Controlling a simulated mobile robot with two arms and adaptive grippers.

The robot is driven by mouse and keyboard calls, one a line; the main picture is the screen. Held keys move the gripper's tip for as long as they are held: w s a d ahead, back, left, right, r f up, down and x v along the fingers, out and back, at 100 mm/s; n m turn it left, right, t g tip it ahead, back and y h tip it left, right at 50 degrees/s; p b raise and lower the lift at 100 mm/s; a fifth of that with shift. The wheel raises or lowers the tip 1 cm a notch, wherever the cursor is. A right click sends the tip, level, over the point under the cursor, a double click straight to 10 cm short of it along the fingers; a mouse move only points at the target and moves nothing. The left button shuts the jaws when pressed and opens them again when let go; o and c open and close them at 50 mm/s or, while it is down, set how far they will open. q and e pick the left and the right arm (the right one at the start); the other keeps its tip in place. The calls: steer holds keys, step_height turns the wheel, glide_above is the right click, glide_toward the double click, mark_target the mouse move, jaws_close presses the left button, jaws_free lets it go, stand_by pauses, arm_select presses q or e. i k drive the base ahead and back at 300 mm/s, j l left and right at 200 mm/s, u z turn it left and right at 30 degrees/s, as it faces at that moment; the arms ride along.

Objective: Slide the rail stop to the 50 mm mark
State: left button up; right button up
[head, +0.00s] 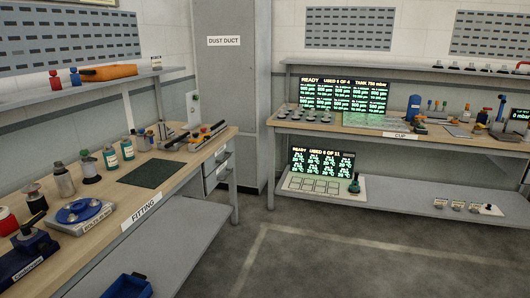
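I cannot make out a rail stop or a 50 mm mark for sure; the small parts are too far away to read. At the far end of the left bench (150,226) lie some long tools or fixtures with dark and red handles (205,135), and a small upright metal piece (164,131) stands beside them. The right bench (300,128) also carries several small devices towards its right end, among them a blue upright one (414,108). Neither of my grippers is in view.
The left bench, labelled FITTING, holds a dark green mat (147,173), bottles (110,156) and a scale with a blue dish (79,211). The right bench, labelled CUP, holds a green display (345,87); another display (322,162) stands below. Grey floor (300,250) lies clear between.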

mark_target(206, 135)
steer(key=i+l, duration=0.1)
steer(key=i, duration=1.8)
steer(key=l+z, duration=0.05)
steer(key=l, duration=0.05)
